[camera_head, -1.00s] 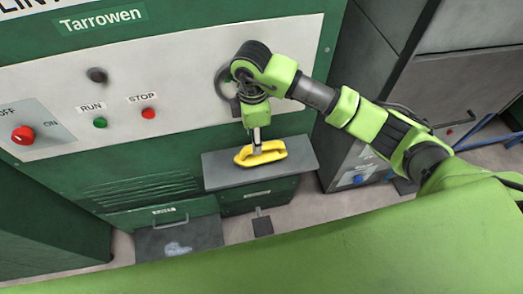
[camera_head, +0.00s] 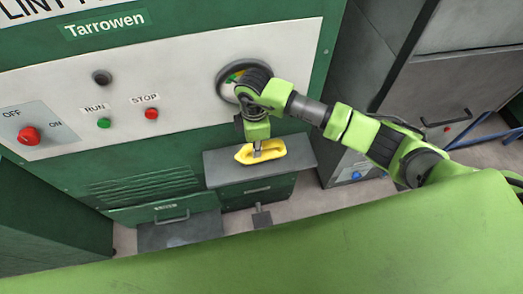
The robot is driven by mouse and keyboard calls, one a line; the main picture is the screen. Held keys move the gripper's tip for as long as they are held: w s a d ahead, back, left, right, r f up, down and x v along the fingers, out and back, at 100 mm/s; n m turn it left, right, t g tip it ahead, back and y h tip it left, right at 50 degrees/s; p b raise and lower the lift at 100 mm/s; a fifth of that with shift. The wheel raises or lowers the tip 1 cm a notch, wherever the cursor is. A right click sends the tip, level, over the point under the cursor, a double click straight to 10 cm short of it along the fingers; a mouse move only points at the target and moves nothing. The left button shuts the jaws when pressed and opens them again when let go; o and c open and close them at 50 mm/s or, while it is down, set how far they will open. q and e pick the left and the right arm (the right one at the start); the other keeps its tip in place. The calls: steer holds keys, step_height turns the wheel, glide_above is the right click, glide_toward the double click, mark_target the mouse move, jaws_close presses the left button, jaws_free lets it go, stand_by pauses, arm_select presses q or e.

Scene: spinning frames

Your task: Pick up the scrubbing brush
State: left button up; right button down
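A yellow scrubbing brush (camera_head: 271,152) lies on a grey shelf (camera_head: 225,174) at the front of the green machine. My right gripper (camera_head: 257,153) points down over the brush, with its fingers at the brush's middle. The fingers are small and partly hidden against the brush, so I cannot tell whether they are closed on it. The brush looks to be resting on the shelf or just above it. My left gripper is not in view.
The machine's panel has a round gauge (camera_head: 229,79), a green RUN button (camera_head: 103,123), a red STOP button (camera_head: 151,114) and a red OFF/ON knob (camera_head: 28,136). A pedal (camera_head: 262,217) sits below the shelf. A grey cabinet (camera_head: 440,85) stands at right.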

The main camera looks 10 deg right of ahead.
steer(key=shift+r, duration=0.15)
steer(key=shift+r+b, duration=0.3)
steer(key=shift+b, duration=0.1)
step_height(320, 180, up, 2)
steer(key=shift+a+r+b, duration=0.1)
steer(key=shift+r+b, duration=0.05)
steer(key=shift+b, duration=0.5)
steer(key=s+a+r+p, duration=0.1)
steer(key=s+a+r, duration=0.1)
steer(key=s+r, duration=0.3)
steer(key=s+a+r, duration=0.3)
steer(key=s+r, duration=0.2)
steer(key=s, duration=0.2)
steer(key=shift+s+a+p, duration=0.25)
steer(key=shift+s+p, duration=0.1)
steer(key=shift+s, duration=0.05)
steer(key=shift+f, duration=0.1)
